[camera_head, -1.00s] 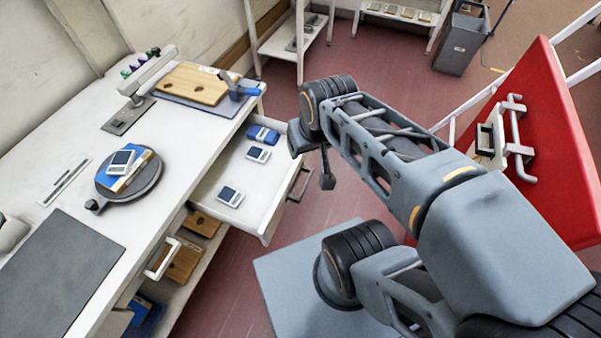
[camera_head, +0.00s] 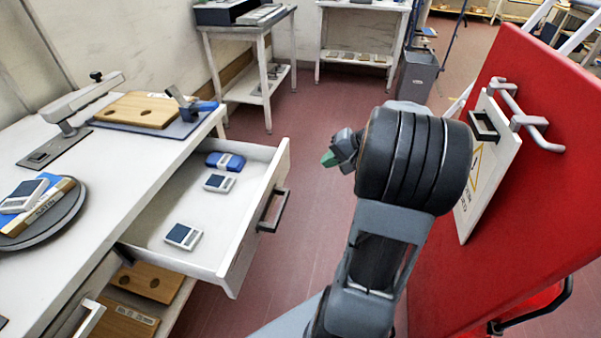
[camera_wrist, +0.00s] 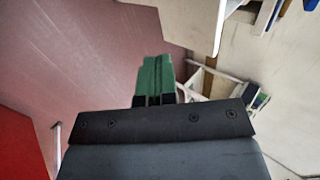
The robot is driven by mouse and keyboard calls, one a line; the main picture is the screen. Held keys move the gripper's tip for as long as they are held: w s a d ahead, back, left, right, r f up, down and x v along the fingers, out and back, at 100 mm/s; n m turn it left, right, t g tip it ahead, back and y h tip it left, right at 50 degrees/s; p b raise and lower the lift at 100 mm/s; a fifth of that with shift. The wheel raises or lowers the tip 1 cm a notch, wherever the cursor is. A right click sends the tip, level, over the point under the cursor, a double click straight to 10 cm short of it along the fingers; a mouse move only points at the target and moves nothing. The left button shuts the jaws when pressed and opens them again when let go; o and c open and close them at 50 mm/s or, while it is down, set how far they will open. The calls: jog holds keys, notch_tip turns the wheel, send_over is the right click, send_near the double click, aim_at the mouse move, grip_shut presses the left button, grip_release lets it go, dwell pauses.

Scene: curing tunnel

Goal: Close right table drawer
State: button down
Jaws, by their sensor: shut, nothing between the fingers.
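The right table drawer (camera_head: 242,262) is pulled out from the white worktable (camera_head: 150,160). Its dark handle (camera_head: 270,210) is on the front panel. A blue item (camera_head: 225,161) and two small white devices with dark screens (camera_head: 219,183) (camera_head: 183,236) lie inside. My gripper (camera_head: 328,159) is right of the drawer front, apart from it in the picture, with green fingertips pointing left. The wrist view shows the green fingers (camera_wrist: 155,80) together and empty. A white panel (camera_wrist: 190,20) crosses the top there; I cannot tell for sure whether it is the drawer.
A red panel (camera_head: 510,190) with a white sign plate (camera_head: 487,165) stands close on the right of my arm. A side table (camera_head: 245,30) and a grey bin (camera_head: 417,75) are at the back. Red-brown floor (camera_head: 310,120) is clear between the drawer and my arm.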

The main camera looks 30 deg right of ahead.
aim_at(282, 175)
jog(key=shift+w+a+r+b+x, duration=0.25)
jog(key=shift+r+b+x, duration=0.1)
jog(key=shift+x, duration=1.75)
jog(key=shift+w+a+r+b+x, duration=0.15)
jog(key=shift+a+r+b+x, duration=0.2)
jog(key=shift+x, duration=1.8)
jog(key=shift+w+a+r+b+x, duration=0.15)
jog(key=shift+w+r+b+x, duration=0.2)
jog(key=shift+x, duration=1.75)
